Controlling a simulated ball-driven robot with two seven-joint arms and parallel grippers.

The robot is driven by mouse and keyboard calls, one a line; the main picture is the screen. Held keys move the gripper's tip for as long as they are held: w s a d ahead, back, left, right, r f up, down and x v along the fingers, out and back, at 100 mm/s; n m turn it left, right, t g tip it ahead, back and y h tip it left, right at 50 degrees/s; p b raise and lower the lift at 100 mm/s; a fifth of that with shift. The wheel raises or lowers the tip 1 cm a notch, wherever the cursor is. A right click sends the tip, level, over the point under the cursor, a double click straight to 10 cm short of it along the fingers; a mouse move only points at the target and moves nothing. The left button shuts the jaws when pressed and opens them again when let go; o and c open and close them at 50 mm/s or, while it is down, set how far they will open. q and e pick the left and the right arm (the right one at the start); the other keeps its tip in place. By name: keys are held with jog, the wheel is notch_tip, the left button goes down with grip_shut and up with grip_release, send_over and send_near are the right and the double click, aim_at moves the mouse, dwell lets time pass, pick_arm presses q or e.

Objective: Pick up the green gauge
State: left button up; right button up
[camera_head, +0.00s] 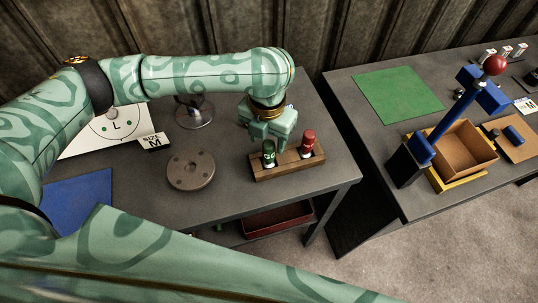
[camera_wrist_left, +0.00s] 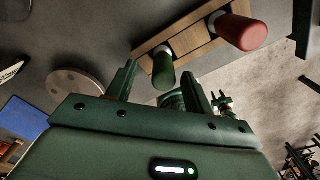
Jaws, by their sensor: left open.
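The green gauge (camera_head: 269,150) stands upright in a wooden block (camera_head: 288,166) on the dark table, beside a red gauge (camera_head: 308,139). My left gripper (camera_head: 266,141) is open above and just behind the green gauge in the head view. In the left wrist view the green gauge (camera_wrist_left: 163,72) shows beyond and between the two fingers (camera_wrist_left: 160,85), with a visible gap to each. The red gauge (camera_wrist_left: 243,32) is to its right there. My right gripper is in neither view.
A round grey flange (camera_head: 190,170) lies left of the block, with a metal stand (camera_head: 194,112) behind it. A blue mat (camera_head: 77,197) and a "SIZE M" label (camera_head: 154,142) are further left. A second table at right holds a green mat (camera_head: 398,94) and an open box (camera_head: 462,150).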

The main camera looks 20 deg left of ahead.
aim_at(268, 155)
pick_arm(q)
jog(key=f, duration=0.2)
jog(key=f+b, duration=0.1)
jog(key=f, duration=0.1)
jog(key=f+b, duration=0.1)
jog(key=shift+s+d+f, duration=0.25)
jog(key=shift+s+f, duration=0.05)
jog(key=shift+f, duration=0.1)
grip_shut()
